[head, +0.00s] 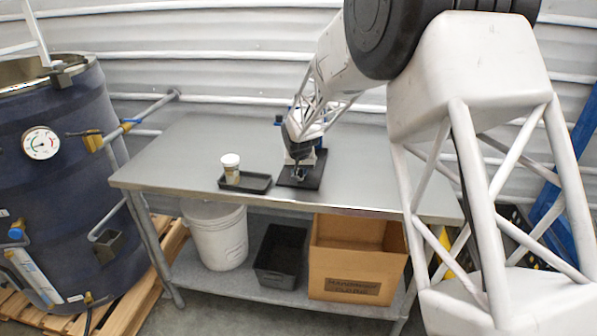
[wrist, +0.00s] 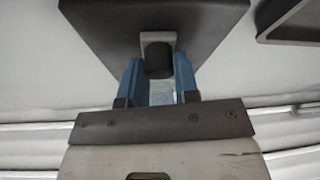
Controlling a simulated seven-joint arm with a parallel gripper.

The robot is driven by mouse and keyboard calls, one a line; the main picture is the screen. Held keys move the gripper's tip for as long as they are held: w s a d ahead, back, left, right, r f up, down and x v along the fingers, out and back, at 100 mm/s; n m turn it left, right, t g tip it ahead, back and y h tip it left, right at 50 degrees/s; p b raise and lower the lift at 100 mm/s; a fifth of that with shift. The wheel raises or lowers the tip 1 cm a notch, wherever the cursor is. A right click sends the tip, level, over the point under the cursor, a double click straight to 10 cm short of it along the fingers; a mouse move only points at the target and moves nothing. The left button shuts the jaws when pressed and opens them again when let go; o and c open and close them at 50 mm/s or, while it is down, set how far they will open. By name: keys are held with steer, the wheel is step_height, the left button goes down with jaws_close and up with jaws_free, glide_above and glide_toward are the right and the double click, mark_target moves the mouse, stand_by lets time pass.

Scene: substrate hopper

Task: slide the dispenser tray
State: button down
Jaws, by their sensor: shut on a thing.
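A dark flat plate, which looks like the dispenser tray's base (head: 313,181), lies on the steel table; in the wrist view the dark slab (wrist: 100,22) fills the upper middle. A grey bracket with a black rounded handle (wrist: 157,58) stands out from it. My gripper (head: 298,173) is over this plate. In the wrist view the blue fingers of my gripper (wrist: 158,72) are on either side of the black handle, shut on it. My arm's end hides part of the plate in the head view.
A shallow black tray (head: 262,184) stands just left of the plate; its corner shows in the wrist view (wrist: 285,36). A white-lidded jar (head: 231,169) stands in it. The steel table (head: 185,150) is otherwise largely clear. A blue drum (head: 75,190) stands at left.

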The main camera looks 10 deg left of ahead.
steer(key=w, duration=0.8)
steer(key=shift+w+d, duration=0.1)
steer(key=shift+w, duration=0.2)
steer(key=c, duration=0.8)
jaws_free()
steer(key=shift+c, duration=0.2)
steer(key=v, duration=0.7)
steer(key=shift+s+r, duration=0.2)
steer(key=shift+r, duration=0.15)
steer(key=shift+d+r, duration=0.1)
steer(key=shift+d, duration=0.05)
